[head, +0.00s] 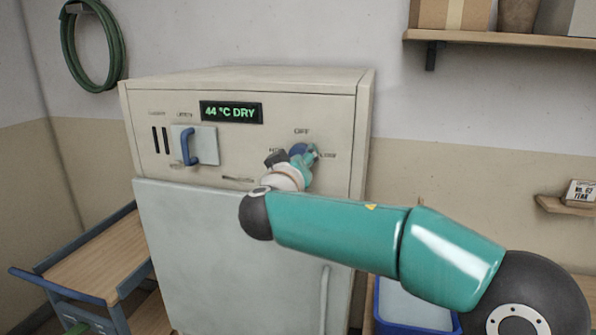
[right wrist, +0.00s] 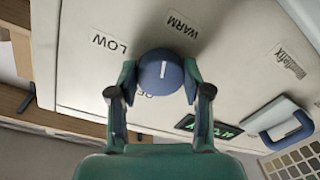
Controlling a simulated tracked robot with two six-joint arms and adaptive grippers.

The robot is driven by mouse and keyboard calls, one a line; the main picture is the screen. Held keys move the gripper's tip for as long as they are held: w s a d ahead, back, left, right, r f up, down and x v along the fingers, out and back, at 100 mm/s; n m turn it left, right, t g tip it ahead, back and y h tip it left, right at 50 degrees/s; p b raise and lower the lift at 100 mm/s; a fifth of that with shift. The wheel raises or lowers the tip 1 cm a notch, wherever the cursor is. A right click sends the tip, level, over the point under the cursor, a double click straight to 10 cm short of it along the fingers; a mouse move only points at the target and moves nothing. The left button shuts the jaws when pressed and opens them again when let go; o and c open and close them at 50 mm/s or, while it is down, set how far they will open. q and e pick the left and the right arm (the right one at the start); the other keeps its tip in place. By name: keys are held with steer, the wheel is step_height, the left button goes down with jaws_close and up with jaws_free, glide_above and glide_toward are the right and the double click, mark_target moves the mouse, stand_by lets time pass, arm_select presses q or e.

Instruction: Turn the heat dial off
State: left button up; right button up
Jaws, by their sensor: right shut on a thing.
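The heat dial (right wrist: 161,73) is a round blue knob with a short white line on its face, on the cream front of the cabinet. My right gripper (right wrist: 161,80) is shut on it, with one finger on each side. The LOW label (right wrist: 110,43) and the WARM label (right wrist: 183,25) show clearly, and an OFF label is partly hidden by the gripper. I cannot tell which label the white line points to. In the head view the gripper (head: 303,157) covers much of the dial (head: 298,150), below the OFF label. My left gripper is not in view.
A green display (head: 231,112) on the cabinet reads 44 °C DRY. A blue handle (head: 188,147) sits left of the dial, above the large door (head: 200,240). A cart (head: 85,265) stands at the left, and a blue bin (head: 400,305) is under my right arm.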

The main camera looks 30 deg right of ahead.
arm_select(q)
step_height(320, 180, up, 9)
steer(key=p, duration=0.9)
steer(key=shift+p, duration=0.3)
arm_select(e)
steer(key=shift+w+a+f+n+g+h, duration=0.1)
steer(key=shift+n+g+h, duration=0.15)
steer(key=shift+n, duration=4.8)
steer(key=shift+a+f+n+g+h, duration=0.1)
steer(key=shift+n+g+h, duration=0.15)
steer(key=shift+n, duration=4.85)
steer(key=shift+w+f+n+g+h, duration=0.1)
steer(key=shift+n+g+h, duration=0.15)
steer(key=shift+n, duration=4.8)
steer(key=o, duration=1.1)
steer(key=shift+c, duration=0.2)
steer(key=shift+o, duration=0.5)
steer(key=shift+r, duration=0.2)
